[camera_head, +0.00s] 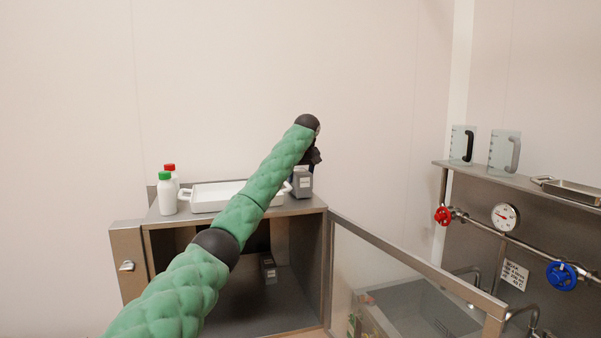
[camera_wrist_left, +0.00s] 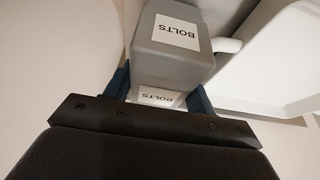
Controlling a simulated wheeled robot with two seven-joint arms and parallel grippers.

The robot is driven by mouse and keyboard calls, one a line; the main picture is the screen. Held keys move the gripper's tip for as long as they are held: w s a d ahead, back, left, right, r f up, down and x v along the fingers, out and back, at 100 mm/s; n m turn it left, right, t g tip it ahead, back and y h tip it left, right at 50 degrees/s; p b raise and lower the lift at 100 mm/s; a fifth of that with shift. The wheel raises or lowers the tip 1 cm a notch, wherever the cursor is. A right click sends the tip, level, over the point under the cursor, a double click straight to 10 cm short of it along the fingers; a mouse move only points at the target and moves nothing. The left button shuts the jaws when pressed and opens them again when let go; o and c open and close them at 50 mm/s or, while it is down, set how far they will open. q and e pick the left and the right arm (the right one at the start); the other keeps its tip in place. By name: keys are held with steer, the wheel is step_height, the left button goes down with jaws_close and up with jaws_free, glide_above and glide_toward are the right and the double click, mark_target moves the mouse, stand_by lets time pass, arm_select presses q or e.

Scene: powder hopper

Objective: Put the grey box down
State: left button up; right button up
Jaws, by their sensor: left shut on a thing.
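The grey box (camera_head: 302,183) is at the right end of the steel cabinet's top (camera_head: 300,206), beside the white tray. I cannot tell whether its base touches the surface. In the left wrist view the box (camera_wrist_left: 173,62) shows two white labels reading BOLTS. My left gripper (camera_head: 314,158) comes down on the box from above, partly hidden behind my green arm. In the left wrist view its fingers (camera_wrist_left: 160,92) lie on either side of the box and are shut on it. My right gripper is not in view.
A white handled tray (camera_head: 212,197) fills the top's middle. Bottles with green (camera_head: 167,194) and red (camera_head: 169,167) caps stand at the left. Another grey box (camera_head: 268,268) sits inside the open cabinet. A glass-panelled door (camera_head: 400,262) swings out right, before a sink and valves.

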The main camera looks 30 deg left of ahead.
arm_select(q)
steer(key=shift+f, duration=0.2)
steer(key=shift+d+f, duration=0.1)
steer(key=shift+f, duration=0.1)
steer(key=o, duration=1.1)
steer(key=shift+o, duration=0.7)
